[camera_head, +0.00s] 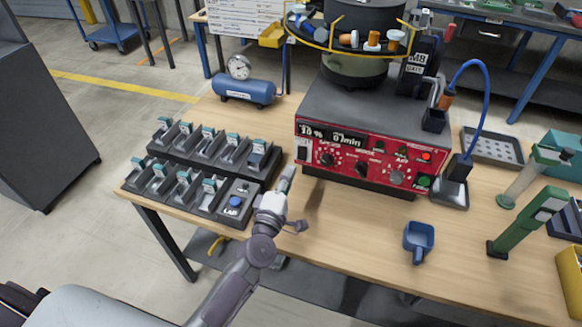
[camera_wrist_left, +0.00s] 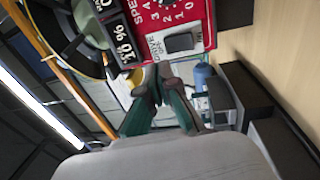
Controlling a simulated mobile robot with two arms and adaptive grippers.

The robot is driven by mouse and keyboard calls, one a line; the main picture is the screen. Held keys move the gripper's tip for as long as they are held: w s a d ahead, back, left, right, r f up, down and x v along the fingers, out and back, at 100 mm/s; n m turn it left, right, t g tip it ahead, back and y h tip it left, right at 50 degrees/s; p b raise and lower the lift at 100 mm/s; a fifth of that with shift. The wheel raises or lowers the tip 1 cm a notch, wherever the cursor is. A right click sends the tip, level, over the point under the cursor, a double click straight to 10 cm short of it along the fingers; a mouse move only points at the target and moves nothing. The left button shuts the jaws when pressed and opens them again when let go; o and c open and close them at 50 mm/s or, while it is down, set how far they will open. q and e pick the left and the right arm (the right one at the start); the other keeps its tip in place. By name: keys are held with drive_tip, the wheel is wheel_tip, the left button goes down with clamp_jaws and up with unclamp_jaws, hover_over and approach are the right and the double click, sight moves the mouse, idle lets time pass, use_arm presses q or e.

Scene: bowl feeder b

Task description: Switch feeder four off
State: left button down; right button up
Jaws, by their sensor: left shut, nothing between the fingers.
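The feeder's control box has a red front panel (camera_head: 345,172) with knobs and a display reading about "10 %" and "0/min". A dark rocker switch (camera_head: 303,153) sits on a pale plate at the panel's left end. In the left wrist view the switch (camera_wrist_left: 179,42) is just beyond the fingertips; its position cannot be told. My left gripper (camera_head: 288,174) is shut and empty, in front of the panel's left end below the switch. It also shows in the left wrist view (camera_wrist_left: 157,84); a gap to the switch appears to remain. My right gripper is out of view.
Dark bins (camera_head: 205,160) with small parts stand left of my gripper. A blue air tank (camera_head: 245,90) with a gauge is behind them. A blue scoop (camera_head: 419,238) lies on the wooden table (camera_head: 345,240). A green stand (camera_head: 530,225) is at the right.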

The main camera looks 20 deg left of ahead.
use_arm(q)
drive_tip(key=s, duration=0.6)
drive_tip(key=shift+s+r, duration=0.35)
drive_tip(key=shift+r, duration=0.05)
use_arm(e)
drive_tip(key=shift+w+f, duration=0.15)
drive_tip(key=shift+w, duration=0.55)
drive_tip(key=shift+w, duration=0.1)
